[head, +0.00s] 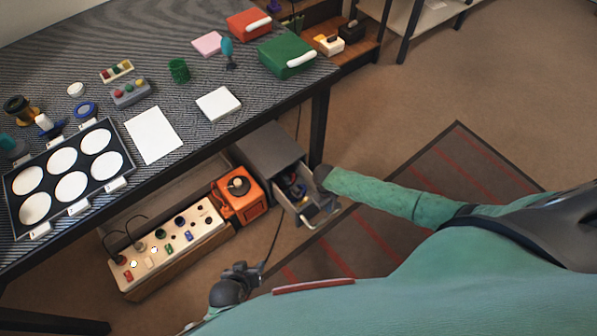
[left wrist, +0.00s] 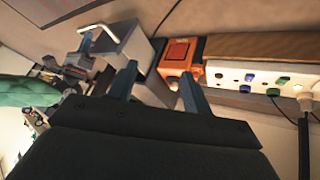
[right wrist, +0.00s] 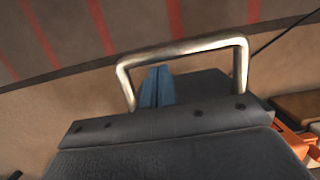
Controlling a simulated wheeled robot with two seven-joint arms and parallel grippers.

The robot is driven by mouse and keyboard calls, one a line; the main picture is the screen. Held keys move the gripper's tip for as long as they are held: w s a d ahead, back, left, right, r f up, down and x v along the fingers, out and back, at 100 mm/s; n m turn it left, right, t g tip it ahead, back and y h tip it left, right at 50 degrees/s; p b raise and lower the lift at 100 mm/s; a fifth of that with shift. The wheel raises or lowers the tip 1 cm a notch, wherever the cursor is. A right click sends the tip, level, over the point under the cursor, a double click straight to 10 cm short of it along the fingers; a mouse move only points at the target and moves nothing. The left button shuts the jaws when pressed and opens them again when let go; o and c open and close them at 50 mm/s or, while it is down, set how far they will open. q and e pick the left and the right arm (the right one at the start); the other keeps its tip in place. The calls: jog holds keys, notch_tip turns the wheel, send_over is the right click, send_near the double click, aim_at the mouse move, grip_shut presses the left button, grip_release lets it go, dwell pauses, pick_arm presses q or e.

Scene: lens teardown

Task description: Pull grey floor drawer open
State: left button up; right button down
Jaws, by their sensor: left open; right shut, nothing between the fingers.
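The grey floor drawer cabinet (head: 272,150) stands on the floor under the table's edge. Its drawer (head: 291,192) is pulled part way out, with small dark and blue items inside. My right gripper (head: 325,200) is at the drawer's front. In the right wrist view, its shut, empty blue fingers (right wrist: 157,86) show within the outline of the metal bar handle (right wrist: 185,48); I cannot tell whether they touch it. My left gripper (head: 248,270) is open and empty, low in front of the orange box. The left wrist view shows the handle (left wrist: 98,30) beyond its fingers (left wrist: 158,84).
An orange box (head: 238,196) stands close left of the drawer, beside a white panel with knobs and switches (head: 165,245). A black cable (head: 272,245) runs nearby. A table leg (head: 319,120) stands right of the cabinet. A dark red-striped mat (head: 400,210) covers floor at right.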

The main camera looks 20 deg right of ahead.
pick_arm(q)
notch_tip(320, 180, up, 20)
jog(key=s+a+g+p, duration=0.1)
jog(key=s+g+p, duration=0.1)
jog(key=p, duration=0.2)
jog(key=s+a+r+g+y+p, duration=0.2)
jog(key=a+r+p, duration=0.3)
jog(key=a+r, duration=0.2)
jog(key=shift+a+r, duration=0.4)
pick_arm(e)
jog(key=s+d, duration=0.3)
jog(key=s, duration=0.5)
jog(key=s+d, duration=0.3)
jog(key=s, duration=0.6)
pick_arm(q)
jog(key=shift+p, duration=0.35)
pick_arm(e)
jog(key=shift+d, duration=0.1)
pick_arm(q)
jog(key=s+a+f+p, duration=0.1)
jog(key=f+p, duration=0.3)
jog(key=f, duration=1)
jog(key=a+f+y+p, duration=0.1)
jog(key=a+f+p, duration=0.3)
jog(key=f, duration=1)
jog(key=shift+s+a+f+g+p, duration=0.3)
jog(key=shift+s+a+f+p, duration=0.05)
jog(key=shift+p, duration=0.25)
pick_arm(e)
jog(key=v, duration=1)
